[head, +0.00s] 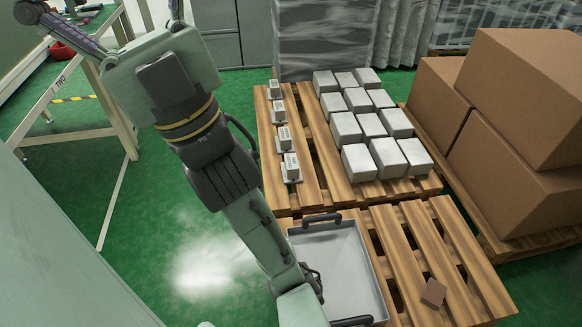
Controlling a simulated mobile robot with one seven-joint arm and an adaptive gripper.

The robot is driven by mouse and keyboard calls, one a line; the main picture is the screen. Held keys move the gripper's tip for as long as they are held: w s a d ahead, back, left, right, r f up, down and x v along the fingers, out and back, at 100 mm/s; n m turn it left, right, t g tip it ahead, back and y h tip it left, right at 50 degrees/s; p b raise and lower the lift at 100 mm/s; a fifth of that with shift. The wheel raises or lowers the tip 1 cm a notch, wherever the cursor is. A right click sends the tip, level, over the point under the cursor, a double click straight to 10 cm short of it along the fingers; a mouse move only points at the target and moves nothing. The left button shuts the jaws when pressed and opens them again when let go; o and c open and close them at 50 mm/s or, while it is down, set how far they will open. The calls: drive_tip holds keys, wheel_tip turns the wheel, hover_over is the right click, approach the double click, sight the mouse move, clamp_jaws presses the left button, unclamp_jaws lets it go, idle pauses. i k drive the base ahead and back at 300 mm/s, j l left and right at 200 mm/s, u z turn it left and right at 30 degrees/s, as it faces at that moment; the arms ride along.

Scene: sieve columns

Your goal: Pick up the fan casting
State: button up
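I cannot make out anything clearly shaped like a fan casting in the head view. A small brown block (433,292) lies on the front pallet at the lower right. A shallow grey tray (375,273) with dark handles lies on the same pallet, left of the block; its visible floor looks empty, and my arm hides part of its left side. My arm crosses from the upper left to the bottom edge.
Several pale blocks (358,162) stand in rows on the rear pallet (319,165), with a column of small labelled pieces (291,168) at its left. Large cardboard boxes (500,165) stand at right. A table frame (85,85) is at left. Green floor (130,230) is open between.

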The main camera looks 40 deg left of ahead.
sight(292, 173)
drive_tip(key=k+j, duration=0.2)
drive_tip(key=j, duration=0.2)
drive_tip(key=k+j, duration=0.15)
drive_tip(key=j, duration=0.25)
drive_tip(key=j+z, duration=0.1)
drive_tip(key=j, duration=0.5)
drive_tip(key=k+j, duration=0.1)
drive_tip(key=j, duration=0.5)
drive_tip(key=i+j, duration=0.2)
drive_tip(key=j, duration=0.15)
drive_tip(key=i+j+z, duration=0.1)
drive_tip(key=i+j, duration=0.35)
drive_tip(key=j, duration=0.25)
drive_tip(key=i+j+z, duration=0.1)
drive_tip(key=i+j, duration=0.2)
drive_tip(key=i, duration=0.15)
